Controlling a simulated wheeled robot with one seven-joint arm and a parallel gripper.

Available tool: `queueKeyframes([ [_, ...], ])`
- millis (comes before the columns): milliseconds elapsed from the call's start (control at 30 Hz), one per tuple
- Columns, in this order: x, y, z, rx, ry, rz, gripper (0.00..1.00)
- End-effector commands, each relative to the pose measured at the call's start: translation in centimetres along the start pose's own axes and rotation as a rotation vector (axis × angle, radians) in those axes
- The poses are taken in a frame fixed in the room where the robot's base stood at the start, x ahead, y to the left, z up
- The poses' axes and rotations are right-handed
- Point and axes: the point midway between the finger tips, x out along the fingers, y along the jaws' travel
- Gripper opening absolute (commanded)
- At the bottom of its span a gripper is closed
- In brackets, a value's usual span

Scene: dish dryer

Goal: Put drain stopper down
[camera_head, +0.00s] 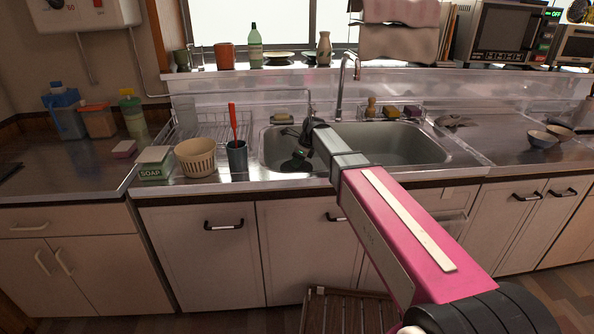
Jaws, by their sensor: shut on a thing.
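My gripper (300,153) points down into the left part of the steel sink (420,150), at the end of my pink and grey arm. It is shut on a small dark thing, which I take to be the drain stopper (290,166). The stopper is dark against the basin and partly hidden by the gripper, so its outline is unclear. I cannot tell whether it touches the sink floor.

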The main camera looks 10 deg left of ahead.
Motion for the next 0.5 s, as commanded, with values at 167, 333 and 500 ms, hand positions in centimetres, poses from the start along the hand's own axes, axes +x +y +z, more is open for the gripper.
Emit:
queueKeyframes([
  [167, 1.0, -0.4, -0.3, 0.001, 0.000, 0.001, 0.00],
  [333, 3.1, -0.4, -1.1, 0.001, 0.001, 0.001, 0.00],
  [500, 4.1, -0.4, -1.5, 0.001, 0.000, 0.000, 0.00],
])
